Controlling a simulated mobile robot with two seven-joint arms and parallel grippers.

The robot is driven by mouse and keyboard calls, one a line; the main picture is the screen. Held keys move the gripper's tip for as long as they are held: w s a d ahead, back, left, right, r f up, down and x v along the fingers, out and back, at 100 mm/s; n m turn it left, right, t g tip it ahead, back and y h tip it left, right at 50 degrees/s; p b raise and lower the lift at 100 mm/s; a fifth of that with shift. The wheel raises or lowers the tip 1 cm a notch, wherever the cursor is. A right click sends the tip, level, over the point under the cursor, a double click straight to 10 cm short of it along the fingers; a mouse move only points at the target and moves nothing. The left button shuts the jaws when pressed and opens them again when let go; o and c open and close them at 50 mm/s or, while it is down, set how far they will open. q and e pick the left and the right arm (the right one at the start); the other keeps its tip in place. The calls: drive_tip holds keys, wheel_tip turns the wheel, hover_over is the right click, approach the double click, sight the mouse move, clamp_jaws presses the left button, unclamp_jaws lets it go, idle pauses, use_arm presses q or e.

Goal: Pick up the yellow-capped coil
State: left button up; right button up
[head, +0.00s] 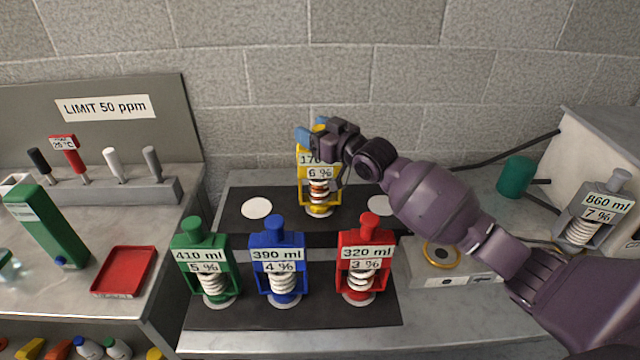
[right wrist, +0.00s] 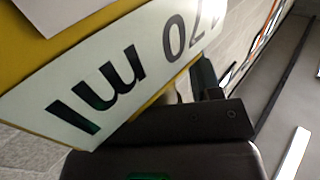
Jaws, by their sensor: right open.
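The yellow-capped coil (head: 319,190) stands upright on the dark mat at the back middle. It has a yellow frame, a white coil with rusty marks, and labels reading 170 and 6 %. My right gripper (head: 318,136) is open at its top and hides much of the cap. In the right wrist view, the coil's yellow body and its ml label (right wrist: 110,75) fill the upper left, very close to the dark gripper parts. Whether the fingers touch the cap cannot be told. My left gripper is not in view.
Green (head: 207,262), blue (head: 278,262) and red (head: 363,260) coils stand in a front row on the dark mat (head: 300,318). White circles (head: 257,208) lie beside the yellow coil. A grey coil (head: 592,215) is at the right. A red tray (head: 123,271) lies left.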

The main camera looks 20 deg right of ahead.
drive_tip(key=shift+c, duration=0.3)
drive_tip(key=c, duration=0.7)
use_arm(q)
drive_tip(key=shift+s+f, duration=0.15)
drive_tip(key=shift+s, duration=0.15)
use_arm(e)
clamp_jaws()
drive_tip(key=shift+r, duration=0.1)
